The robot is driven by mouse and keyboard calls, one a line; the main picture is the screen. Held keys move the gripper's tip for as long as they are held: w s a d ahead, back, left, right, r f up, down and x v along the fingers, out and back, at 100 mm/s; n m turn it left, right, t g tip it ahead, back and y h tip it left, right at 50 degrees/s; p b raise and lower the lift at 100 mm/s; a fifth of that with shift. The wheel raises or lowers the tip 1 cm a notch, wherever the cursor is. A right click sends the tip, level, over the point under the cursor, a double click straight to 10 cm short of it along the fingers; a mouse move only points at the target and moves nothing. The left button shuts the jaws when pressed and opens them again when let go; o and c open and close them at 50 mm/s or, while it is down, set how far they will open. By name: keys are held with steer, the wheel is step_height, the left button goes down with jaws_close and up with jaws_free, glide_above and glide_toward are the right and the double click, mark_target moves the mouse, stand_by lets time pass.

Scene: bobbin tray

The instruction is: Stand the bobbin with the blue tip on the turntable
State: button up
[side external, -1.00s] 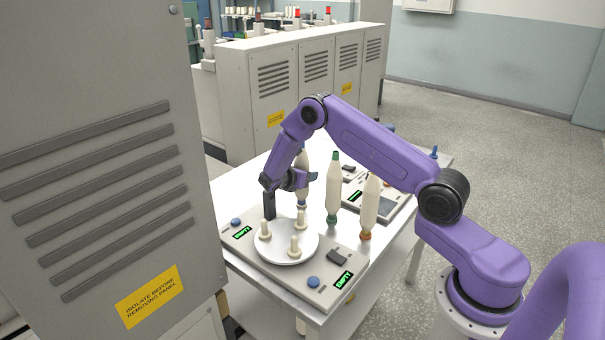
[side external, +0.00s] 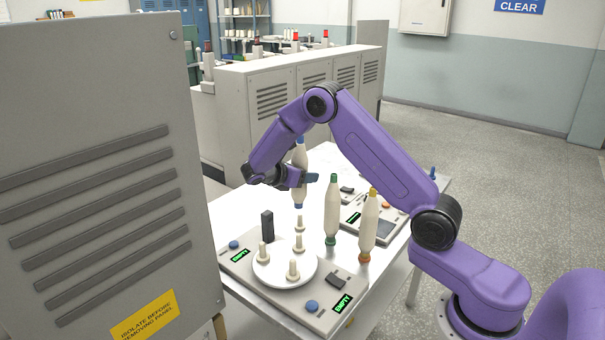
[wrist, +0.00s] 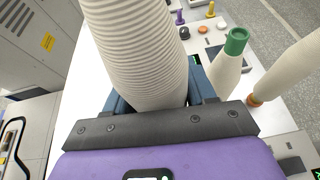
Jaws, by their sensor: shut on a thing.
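The bobbin with the blue tip (side external: 299,155) is pale, with blue at both ends, and hangs upright in my gripper (side external: 304,178). My gripper is shut around its middle. The turntable (side external: 272,277) is a white disc with three cream pegs, all bare, in front of the bobbin. In the wrist view the ribbed bobbin body (wrist: 140,50) fills the space between the jaws; its tip is out of view.
A green-tipped bobbin (side external: 332,205) and a yellow-tipped bobbin (side external: 368,225) stand upright right of the turntable. A dark upright block (side external: 267,226) stands behind the disc's left side. A grey cabinet (side external: 100,170) is close on the left.

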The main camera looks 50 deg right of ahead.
steer(key=s+a+m+g, duration=0.3)
steer(key=s+a+g, duration=0.1)
steer(key=s+a, duration=0.3)
steer(key=shift+a+f+m+g+y, duration=0.3)
steer(key=shift+a+f+y, duration=0.1)
steer(key=shift+a, duration=0.4)
steer(key=shift+s+f, duration=0.1)
steer(key=shift+f, duration=2.4)
steer(key=o, duration=1.2)
steer(key=shift+a, duration=0.1)
